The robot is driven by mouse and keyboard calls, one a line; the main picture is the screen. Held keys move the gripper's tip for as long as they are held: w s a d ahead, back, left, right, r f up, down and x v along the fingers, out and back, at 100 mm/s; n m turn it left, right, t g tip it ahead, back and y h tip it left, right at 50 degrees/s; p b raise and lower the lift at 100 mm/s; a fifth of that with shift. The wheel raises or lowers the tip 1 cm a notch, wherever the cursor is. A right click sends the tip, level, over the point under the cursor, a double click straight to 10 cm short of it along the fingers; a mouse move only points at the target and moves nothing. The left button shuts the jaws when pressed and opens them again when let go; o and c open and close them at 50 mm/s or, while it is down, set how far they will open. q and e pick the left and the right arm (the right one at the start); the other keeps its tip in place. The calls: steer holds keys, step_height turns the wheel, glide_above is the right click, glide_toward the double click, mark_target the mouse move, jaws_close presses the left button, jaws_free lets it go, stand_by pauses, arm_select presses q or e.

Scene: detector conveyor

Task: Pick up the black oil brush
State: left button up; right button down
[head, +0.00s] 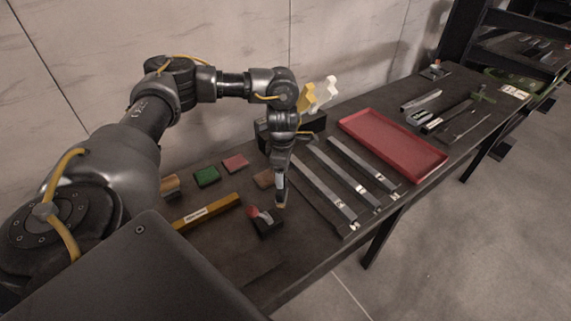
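My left arm reaches in from the left over the dark table. Its gripper (281,200) points down just right of and behind a small black block-like item with a red part (267,224). The gripper is seen edge-on, so I cannot tell whether its fingers are open or shut, or whether they touch anything. No item is clearly recognisable as the black oil brush; this black item may be it, but it is too small to be sure. My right gripper is not in view.
Long grey metal bars (350,165) lie right of the gripper, beside a red tray (395,143). A yellow bar (208,211), a green block (207,176) and a red block (236,162) lie to the left.

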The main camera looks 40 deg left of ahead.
mark_target(282, 194)
arm_select(q)
steer(key=shift+o, duration=1.2)
step_height(282, 194, down, 4)
steer(key=shift+r+p, duration=0.1)
steer(key=shift+p, duration=0.35)
steer(key=shift+f, duration=0.4)
steer(key=shift+f+p, duration=0.3)
steer(key=shift+p, duration=0.2)
steer(key=f, duration=0.1)
steer(key=f+p, duration=0.1)
steer(key=f, duration=0.1)
steer(key=shift+a+f+p, duration=0.25)
steer(key=shift+f+p, duration=0.1)
steer(key=shift+f, duration=0.45)
steer(key=c, duration=0.9)
